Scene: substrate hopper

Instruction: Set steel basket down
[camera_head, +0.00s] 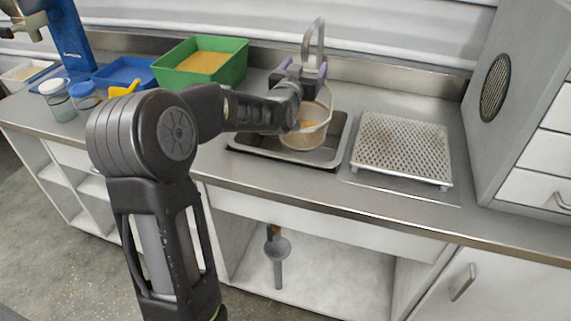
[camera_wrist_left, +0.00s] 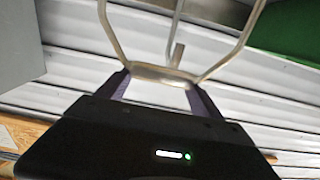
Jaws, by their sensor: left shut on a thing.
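The steel basket (camera_head: 305,135) is a round pale container with a tall wire handle and something orange inside. It is at the sink (camera_head: 335,155), within its outline in the head view. I cannot tell whether it touches the sink bottom. My left gripper (camera_head: 302,68) is above the basket, with its purple fingers at the handle. In the left wrist view my left gripper (camera_wrist_left: 160,76) is shut on the wire handle (camera_wrist_left: 165,72), whose bars run up out of the frame. My arm hides part of the basket's left side. My right gripper is out of view.
A perforated metal draining rack (camera_head: 402,148) stands right of the sink. A faucet (camera_head: 314,42) rises behind the basket. On the left are a green tray (camera_head: 222,75), a blue tray (camera_head: 125,72), jars (camera_head: 58,103) and a yellow scoop (camera_head: 124,89). A grey cabinet (camera_head: 505,130) bounds the right.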

